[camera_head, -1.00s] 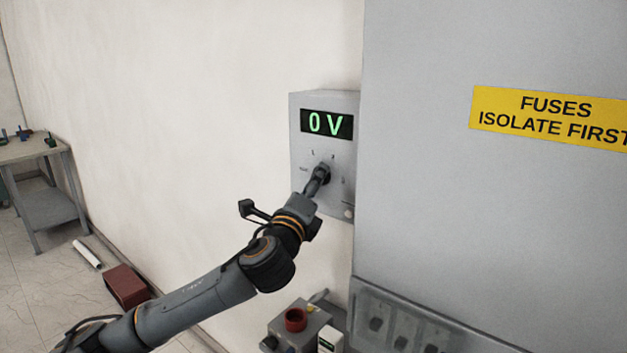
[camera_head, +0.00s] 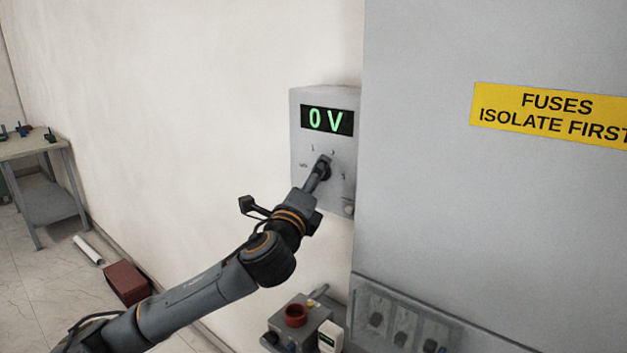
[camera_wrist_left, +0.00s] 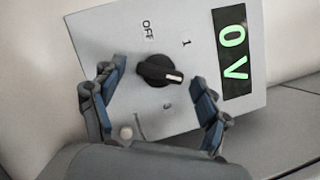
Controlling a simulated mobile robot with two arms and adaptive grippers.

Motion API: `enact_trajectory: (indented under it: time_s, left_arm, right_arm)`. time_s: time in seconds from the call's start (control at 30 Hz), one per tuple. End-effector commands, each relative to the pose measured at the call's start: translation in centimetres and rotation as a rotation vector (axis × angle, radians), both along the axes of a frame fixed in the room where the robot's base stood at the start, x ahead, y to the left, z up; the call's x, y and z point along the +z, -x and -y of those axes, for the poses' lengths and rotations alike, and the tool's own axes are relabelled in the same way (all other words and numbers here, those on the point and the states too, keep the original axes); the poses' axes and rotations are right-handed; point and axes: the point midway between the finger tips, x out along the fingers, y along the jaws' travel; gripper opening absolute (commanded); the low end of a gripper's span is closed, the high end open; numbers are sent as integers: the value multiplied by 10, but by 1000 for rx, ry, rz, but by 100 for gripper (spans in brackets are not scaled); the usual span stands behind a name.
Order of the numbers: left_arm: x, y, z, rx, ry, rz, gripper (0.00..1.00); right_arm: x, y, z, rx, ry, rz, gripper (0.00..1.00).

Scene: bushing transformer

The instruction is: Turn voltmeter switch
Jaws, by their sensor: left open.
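The grey voltmeter box (camera_head: 340,115) is on the wall and its green display (camera_head: 327,121) reads 0 V. In the left wrist view the black switch knob (camera_wrist_left: 152,69) sits on the box face, its white pointer mark toward the display side, between the labels 1 and 3. The OFF label is at the upper left. My left gripper (camera_wrist_left: 158,73) is open, one blue-padded finger on each side of the knob, with visible gaps. In the head view my left gripper (camera_head: 318,176) reaches the switch and largely covers it. My right gripper is not in view.
A large grey cabinet (camera_head: 440,220) with a yellow fuse sign (camera_head: 550,115) stands right of the voltmeter. Below are a red ring-like part (camera_head: 295,315) on a grey block and a clear-fronted box (camera_head: 400,315). A table (camera_head: 35,145) stands far left.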

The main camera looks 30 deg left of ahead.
Motion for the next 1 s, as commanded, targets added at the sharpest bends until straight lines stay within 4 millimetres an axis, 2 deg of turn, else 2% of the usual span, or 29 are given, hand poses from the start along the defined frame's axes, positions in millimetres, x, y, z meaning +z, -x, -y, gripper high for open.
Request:
enact_trajectory:
  time_s: [0.17, 0.4, 0.53, 0.7, 1.0]
  left_arm:
    - [-3, 11, 3, -1, -2, -2, 75]
    - [-11, 50, 14, -2, -3, -3, 75]
    - [-14, 64, 17, 0, 0, -1, 75]
    - [-15, 71, 19, 0, 0, 0, 75]
    - [-15, 71, 19, 0, 0, 0, 75]
  right_arm:
    - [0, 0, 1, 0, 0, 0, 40]
    - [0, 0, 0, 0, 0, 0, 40]
    - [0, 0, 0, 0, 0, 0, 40]
    - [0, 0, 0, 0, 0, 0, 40]
    - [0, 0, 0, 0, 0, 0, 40]
